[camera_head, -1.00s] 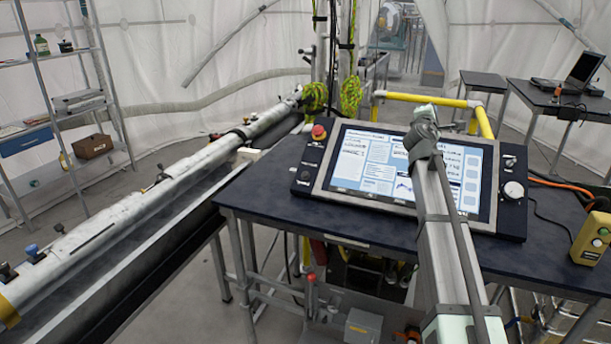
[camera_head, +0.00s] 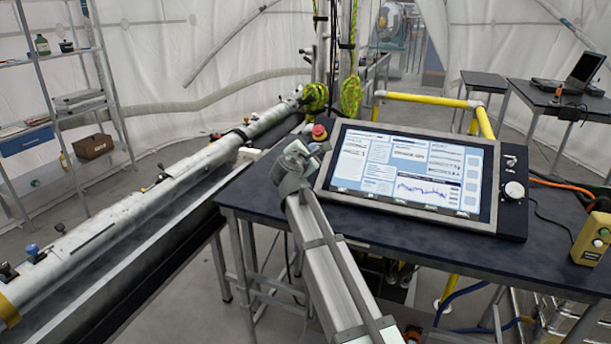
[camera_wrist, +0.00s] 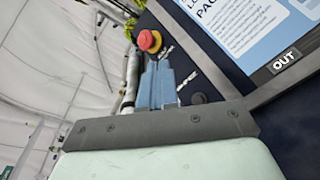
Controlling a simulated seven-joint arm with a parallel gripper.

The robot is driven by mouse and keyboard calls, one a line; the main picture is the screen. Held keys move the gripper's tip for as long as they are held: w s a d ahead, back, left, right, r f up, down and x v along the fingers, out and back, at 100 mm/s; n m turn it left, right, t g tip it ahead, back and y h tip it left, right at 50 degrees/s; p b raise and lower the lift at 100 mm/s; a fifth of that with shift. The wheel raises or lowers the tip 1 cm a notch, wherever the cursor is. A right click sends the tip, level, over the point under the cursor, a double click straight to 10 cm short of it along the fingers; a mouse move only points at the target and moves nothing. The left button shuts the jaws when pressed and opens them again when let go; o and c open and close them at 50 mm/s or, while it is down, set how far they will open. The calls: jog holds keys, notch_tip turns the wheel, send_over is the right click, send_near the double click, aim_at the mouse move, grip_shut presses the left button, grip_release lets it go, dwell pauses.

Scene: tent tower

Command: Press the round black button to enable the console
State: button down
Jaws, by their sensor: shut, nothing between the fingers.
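The console (camera_head: 510,222) lies tilted on the dark table, with a lit screen (camera_head: 405,172). Its left panel is mostly hidden behind my arm in the head view. In the wrist view a small round black button (camera_wrist: 199,98) shows on that dark panel, just right of my fingers and partly behind the gripper's edge. A red mushroom button (camera_wrist: 149,41) sits farther up the panel; it also shows in the head view (camera_head: 319,132). My gripper (camera_wrist: 158,68) is shut and empty above the left panel. I cannot tell whether it touches the panel.
A round white-faced knob (camera_head: 514,190) is on the console's right panel. A yellow control box (camera_head: 591,238) stands at the table's right. A long metal pipe assembly (camera_head: 150,205) runs along the left. A yellow railing (camera_head: 425,99) stands behind the console.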

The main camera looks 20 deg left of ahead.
jog(key=shift+n, duration=0.4)
jog(key=s+a, duration=0.1)
jog(key=s+a+f, duration=0.1)
jog(key=s+a, duration=0.1)
jog(key=shift+s+a+f, duration=0.2)
jog(key=shift+a+f, duration=0.05)
jog(key=shift+a, duration=0.05)
jog(key=shift+w+f, duration=0.85)
jog(key=shift+f, duration=0.35)
jog(key=shift+w+f, duration=0.85)
jog(key=shift+f, duration=0.35)
jog(key=shift+w+f, duration=0.85)
jog(key=shift+f, duration=0.35)
jog(key=shift+w+f, duration=0.25)
jog(key=shift+f, duration=0.05)
jog(key=shift+w+f, duration=0.2)
jog(key=shift+f, duration=0.15)
dwell(0.4)
jog(key=shift+s+r, duration=0.5)
jog(key=shift+r, duration=0.15)
